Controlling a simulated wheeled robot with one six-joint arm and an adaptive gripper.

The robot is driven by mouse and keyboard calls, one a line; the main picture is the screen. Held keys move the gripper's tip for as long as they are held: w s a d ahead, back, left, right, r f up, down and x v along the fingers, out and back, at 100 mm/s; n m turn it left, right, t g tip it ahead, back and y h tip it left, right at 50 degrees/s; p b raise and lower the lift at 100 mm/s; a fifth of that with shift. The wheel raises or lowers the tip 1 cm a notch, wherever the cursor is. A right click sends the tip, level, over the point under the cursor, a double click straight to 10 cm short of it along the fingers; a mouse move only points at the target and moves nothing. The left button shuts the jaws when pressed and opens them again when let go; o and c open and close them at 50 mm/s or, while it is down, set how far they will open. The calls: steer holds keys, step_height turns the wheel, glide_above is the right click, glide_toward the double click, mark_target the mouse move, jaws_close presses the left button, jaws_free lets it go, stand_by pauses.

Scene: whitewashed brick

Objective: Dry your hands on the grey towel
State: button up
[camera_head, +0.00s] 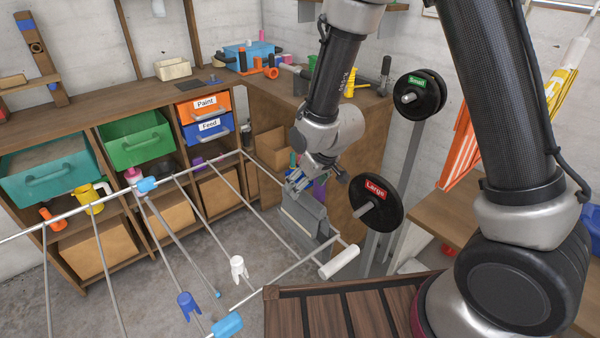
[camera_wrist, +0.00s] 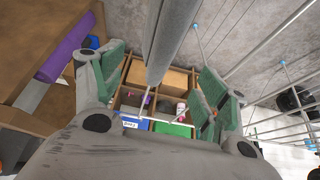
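The grey towel (camera_head: 303,218) hangs over the rack's bar near the right end of the drying rack, in the middle of the head view. My gripper (camera_head: 298,182) is right above and in front of its top edge. In the wrist view, the two green-padded fingers of my gripper (camera_wrist: 162,92) stand wide apart. A grey strip, which looks like the towel (camera_wrist: 172,35) seen edge-on, reaches in between them. I see a gap on both sides of it, so the fingers do not grip it. The towel's lower part is partly hidden behind the rack.
The drying rack (camera_head: 202,170) spreads over the floor with thin rods and blue and white clips. Wooden shelving with green (camera_head: 135,140), orange and blue bins lines the wall. A weight stand (camera_head: 375,200) is close to the right of the towel. A slatted wooden surface (camera_head: 345,300) is in front.

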mark_target(302, 206)
steer(key=shift+s+d+r+g, duration=0.15)
steer(key=shift+s+d, duration=0.25)
steer(key=shift+s, duration=0.15)
steer(key=shift+s+d+r+g, duration=0.15)
steer(key=shift+s+d, duration=0.2)
steer(key=shift+s, duration=0.2)
steer(key=x, duration=1.2)
steer(key=shift+s+d+f, duration=0.1)
steer(key=shift+s+d, duration=0.05)
steer(key=shift+d, duration=0.15)
steer(key=shift+h, duration=0.3)
steer(key=shift+c, duration=0.2)
steer(key=c, duration=1.3)
